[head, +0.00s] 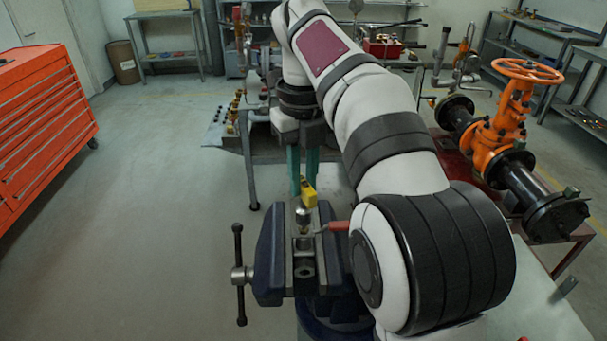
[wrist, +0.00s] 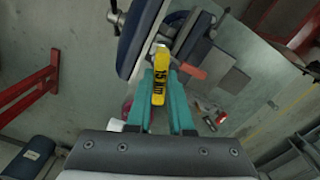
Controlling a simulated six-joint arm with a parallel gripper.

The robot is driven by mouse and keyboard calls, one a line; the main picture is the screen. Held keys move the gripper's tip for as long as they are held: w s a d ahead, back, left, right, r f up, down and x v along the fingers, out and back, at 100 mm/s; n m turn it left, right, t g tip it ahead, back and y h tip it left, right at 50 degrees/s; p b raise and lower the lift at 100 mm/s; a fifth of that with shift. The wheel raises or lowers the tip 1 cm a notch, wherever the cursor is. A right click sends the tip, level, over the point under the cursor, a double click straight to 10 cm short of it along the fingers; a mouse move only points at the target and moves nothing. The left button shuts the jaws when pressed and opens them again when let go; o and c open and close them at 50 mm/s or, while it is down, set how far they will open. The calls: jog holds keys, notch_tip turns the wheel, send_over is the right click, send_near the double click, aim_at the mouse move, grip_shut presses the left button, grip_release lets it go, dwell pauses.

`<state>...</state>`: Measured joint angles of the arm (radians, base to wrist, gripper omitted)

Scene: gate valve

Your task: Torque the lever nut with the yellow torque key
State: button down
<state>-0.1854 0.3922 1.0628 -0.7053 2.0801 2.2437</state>
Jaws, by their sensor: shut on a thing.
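The yellow torque key (wrist: 160,78), marked "15 Nm", is between the teal fingers of my gripper (wrist: 164,90) in the wrist view. My gripper is shut on it. In the head view the yellow key (head: 309,191) shows over the vise, with my teal fingers (head: 303,170) just behind it. A small metal valve (head: 303,215) sits at the jaws of the blue vise (head: 269,262). Its red lever (head: 336,227) points right; the lever also shows in the wrist view (wrist: 188,68). The lever nut is hidden, and I cannot tell whether the key is seated on it.
The vise handle (head: 239,275) sticks out at left. An orange gate valve (head: 497,135) stands on a bench at right. A red tool cabinet (head: 45,120) is at far left, with open floor between it and the vise. My arm covers much of the right side.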

jog(key=shift+f, duration=0.45)
dwell(0.9)
jog(key=shift+f, duration=0.25)
jog(key=shift+f, duration=0.7)
dwell(1.0)
jog(key=m, duration=0.4)
jog(key=shift+r, duration=1.35)
